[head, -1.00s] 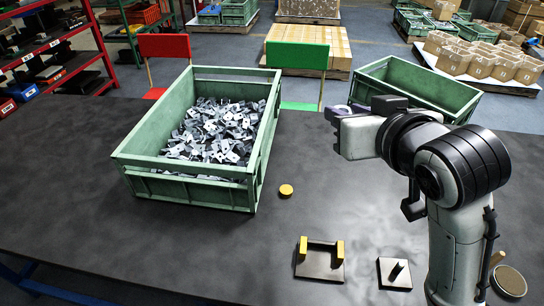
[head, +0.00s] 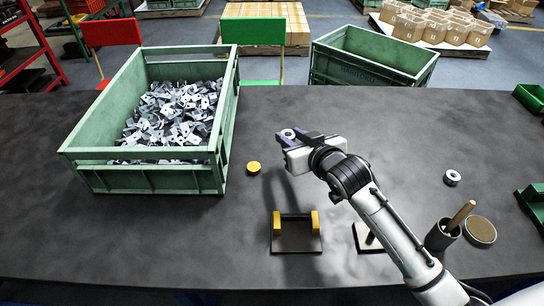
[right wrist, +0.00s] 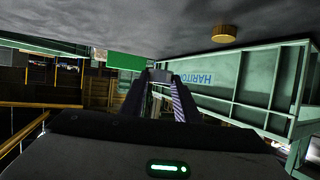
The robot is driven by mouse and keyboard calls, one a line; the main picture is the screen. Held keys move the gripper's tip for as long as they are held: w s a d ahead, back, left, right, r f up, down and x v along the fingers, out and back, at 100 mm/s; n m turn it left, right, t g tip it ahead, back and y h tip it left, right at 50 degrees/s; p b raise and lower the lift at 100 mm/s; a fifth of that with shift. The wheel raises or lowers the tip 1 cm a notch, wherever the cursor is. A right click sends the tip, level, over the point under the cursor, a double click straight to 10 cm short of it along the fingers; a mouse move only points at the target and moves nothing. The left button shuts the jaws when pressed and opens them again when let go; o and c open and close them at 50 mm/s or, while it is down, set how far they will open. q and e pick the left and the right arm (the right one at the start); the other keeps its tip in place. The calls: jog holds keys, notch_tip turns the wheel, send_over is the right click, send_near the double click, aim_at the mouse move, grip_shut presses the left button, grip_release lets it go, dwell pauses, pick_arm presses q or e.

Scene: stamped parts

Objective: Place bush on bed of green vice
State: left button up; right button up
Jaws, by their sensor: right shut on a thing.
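My right gripper (head: 292,138) is held above the table, right of the large bin. It is shut on a small grey part (head: 287,133) with a round hole at its tip; whether this is a bush or a stamped part is unclear. In the right wrist view the gripper (right wrist: 160,85) has its fingers around that part. A grey ring (head: 452,177), which looks like a bush, lies on the table to the right. A green block (head: 535,198), possibly the green vice, is cut off by the right edge. My left gripper is out of view.
A green bin (head: 150,178) of grey stamped parts stands on the left.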

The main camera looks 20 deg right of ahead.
notch_tip(320, 180, down, 8)
jog(key=shift+r+b, duration=0.1)
jog(key=shift+b, duration=0.3)
